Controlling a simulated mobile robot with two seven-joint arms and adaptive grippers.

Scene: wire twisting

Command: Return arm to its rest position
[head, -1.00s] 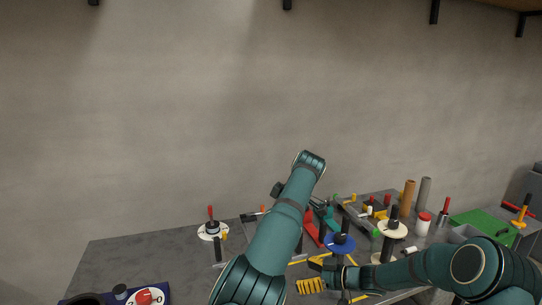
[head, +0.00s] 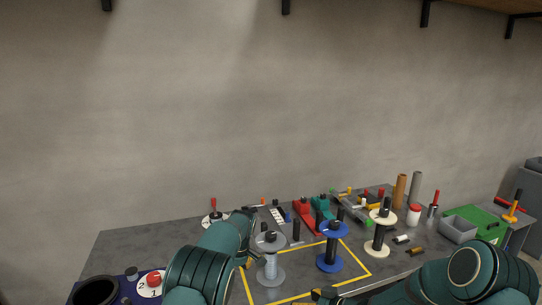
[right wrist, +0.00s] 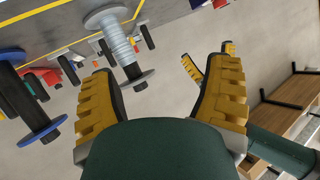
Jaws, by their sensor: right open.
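In the right wrist view my left gripper (right wrist: 209,58) shows two yellow fingertips apart, partly behind a right finger. My right arm (head: 440,285) lies low at the lower right of the head view. My right gripper (right wrist: 163,68) is open and empty. A silver wire spool (head: 270,264), a blue spool (head: 333,250) and a cream spool (head: 381,236) stand upright on the table. The silver spool also shows in the right wrist view (right wrist: 120,45).
A yellow outline (head: 361,262) marks the table (head: 125,250). Tools, a grey bin (head: 458,230) and a green board (head: 478,220) are at the back right. Free table shows at the left.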

